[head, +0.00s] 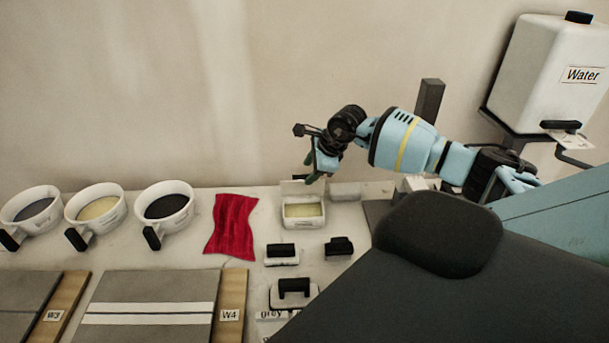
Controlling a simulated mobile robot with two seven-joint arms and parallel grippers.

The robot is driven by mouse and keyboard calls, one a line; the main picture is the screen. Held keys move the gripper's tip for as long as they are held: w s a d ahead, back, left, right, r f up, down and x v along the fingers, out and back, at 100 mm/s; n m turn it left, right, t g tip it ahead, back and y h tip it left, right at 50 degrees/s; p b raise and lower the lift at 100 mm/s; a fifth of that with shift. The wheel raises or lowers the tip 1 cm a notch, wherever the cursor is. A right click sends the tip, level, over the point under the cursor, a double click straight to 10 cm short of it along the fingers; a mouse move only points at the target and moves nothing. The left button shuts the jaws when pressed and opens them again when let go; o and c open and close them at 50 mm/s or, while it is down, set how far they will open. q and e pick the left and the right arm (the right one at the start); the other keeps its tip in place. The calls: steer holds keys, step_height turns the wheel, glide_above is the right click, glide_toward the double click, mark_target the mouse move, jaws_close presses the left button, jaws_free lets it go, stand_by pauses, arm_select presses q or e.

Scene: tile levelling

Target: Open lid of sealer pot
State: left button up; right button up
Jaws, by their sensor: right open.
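The small white rectangular pot (304,223), which I take to be the sealer pot, stands near the back of the table and holds something pale yellow. Its lid (302,187) stands raised at the back edge, so the pot's inside shows. My right gripper (313,176) is open just above and beside the raised lid, pointing down. I cannot tell whether its fingers touch the lid. My left gripper is not in view.
A red cloth (232,224) and three handled bowls, the nearest (165,203) with black content, lie left of the pot. Black-handled tools (282,254) sit in front. Tile boards (148,312) fill the front left. A water tank (550,75) hangs at right.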

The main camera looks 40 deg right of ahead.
mark_target(303, 177)
steer(key=shift+x, duration=2.15)
jaws_close()
